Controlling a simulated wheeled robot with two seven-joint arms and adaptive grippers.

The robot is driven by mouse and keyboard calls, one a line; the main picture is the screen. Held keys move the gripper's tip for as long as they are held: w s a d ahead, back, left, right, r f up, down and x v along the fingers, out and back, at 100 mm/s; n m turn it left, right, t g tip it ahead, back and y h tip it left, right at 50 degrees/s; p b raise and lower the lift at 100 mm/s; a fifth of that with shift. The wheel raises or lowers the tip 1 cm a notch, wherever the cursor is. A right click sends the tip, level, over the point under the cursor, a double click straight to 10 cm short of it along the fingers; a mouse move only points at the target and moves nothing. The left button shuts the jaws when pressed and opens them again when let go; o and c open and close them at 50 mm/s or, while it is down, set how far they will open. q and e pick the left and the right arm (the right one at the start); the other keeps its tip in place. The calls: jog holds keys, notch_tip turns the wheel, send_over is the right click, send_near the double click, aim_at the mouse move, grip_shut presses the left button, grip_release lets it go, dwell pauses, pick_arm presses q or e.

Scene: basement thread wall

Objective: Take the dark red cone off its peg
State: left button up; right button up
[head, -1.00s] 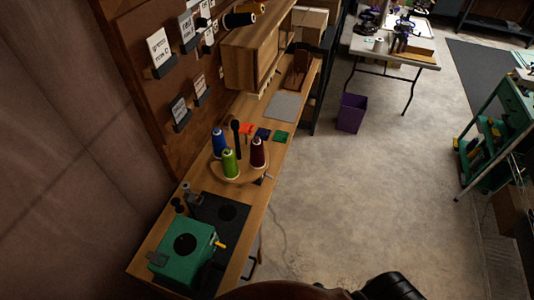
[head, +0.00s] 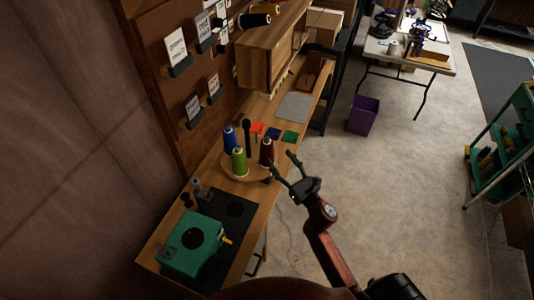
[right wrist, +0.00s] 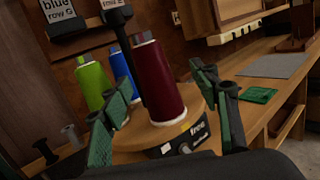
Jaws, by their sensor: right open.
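The dark red cone (head: 266,152) stands upright on a round wooden stand (head: 236,174) on the bench, beside a green cone (head: 239,162) and a blue cone (head: 230,140). In the right wrist view the dark red cone (right wrist: 157,85) stands in front of the camera, between and beyond my two open fingers. Its peg is hidden inside it. My right gripper (head: 282,164) is open and empty, just right of the cone, with its fingers pointing toward it. Neither finger visibly touches it. My left gripper is not in view.
A dark post (head: 247,135) rises from the stand behind the cones. A label reading "free" (right wrist: 198,129) is on the stand's front. A green machine (head: 190,246) sits at the bench's near end.

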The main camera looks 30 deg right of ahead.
aim_at(271, 152)
jog(key=shift+w+a+r+n+y, duration=0.1)
jog(key=shift+w+a+n+y, duration=0.2)
jog(key=shift+w+n+y, duration=0.1)
jog(key=w, duration=0.2)
jog(key=w+a+r, duration=0.1)
jog(key=w, duration=0.2)
jog(key=shift+w+a+r+p, duration=0.15)
jog(key=shift+w+a+p, duration=0.15)
jog(key=shift+w+p, duration=0.1)
jog(key=shift+w, duration=0.55)
jog(key=shift+c, duration=0.4)
jog(key=c, duration=1.3)
